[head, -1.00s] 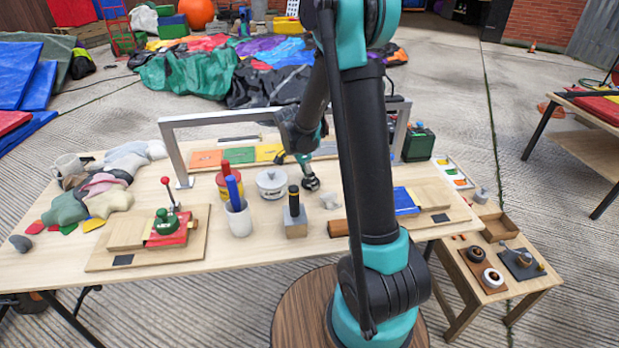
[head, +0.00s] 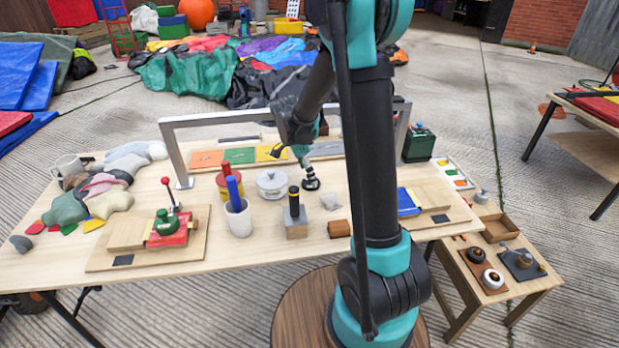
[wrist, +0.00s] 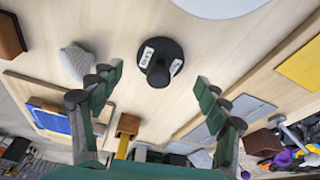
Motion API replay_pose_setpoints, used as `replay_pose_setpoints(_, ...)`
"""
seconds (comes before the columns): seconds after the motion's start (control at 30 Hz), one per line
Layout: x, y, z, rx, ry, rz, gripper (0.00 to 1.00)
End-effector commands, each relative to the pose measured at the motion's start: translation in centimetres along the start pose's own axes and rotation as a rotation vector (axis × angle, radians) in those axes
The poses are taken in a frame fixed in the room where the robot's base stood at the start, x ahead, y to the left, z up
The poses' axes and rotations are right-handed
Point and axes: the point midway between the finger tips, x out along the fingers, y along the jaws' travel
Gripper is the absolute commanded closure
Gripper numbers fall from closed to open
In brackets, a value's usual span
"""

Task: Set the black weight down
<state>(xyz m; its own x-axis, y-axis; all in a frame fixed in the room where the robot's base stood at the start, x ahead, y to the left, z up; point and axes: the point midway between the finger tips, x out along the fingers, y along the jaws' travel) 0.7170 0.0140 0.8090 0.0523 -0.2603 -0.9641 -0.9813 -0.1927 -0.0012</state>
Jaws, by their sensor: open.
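In the wrist view the black weight (wrist: 160,62) shows from above, a round base with white labels and a knob. My gripper (head: 292,155) is above and behind it in the head view, partly hidden by my own arm. In the wrist view my gripper (wrist: 155,88) has its green fingers spread wide, one on each side of the weight, with clear gaps and nothing between them touching. The weight rests apart from the fingers.
A metal frame (head: 176,160) spans the table behind.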

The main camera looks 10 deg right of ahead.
Motion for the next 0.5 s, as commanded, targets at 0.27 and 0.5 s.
replay_pose_setpoints(0.27, -5.8, 0.0, 0.0, -0.001, 0.0, 0.0, 0.24)
replay_pose_setpoints(0.5, -8.4, 0.0, 0.0, -0.001, 0.0, 0.0, 0.24)
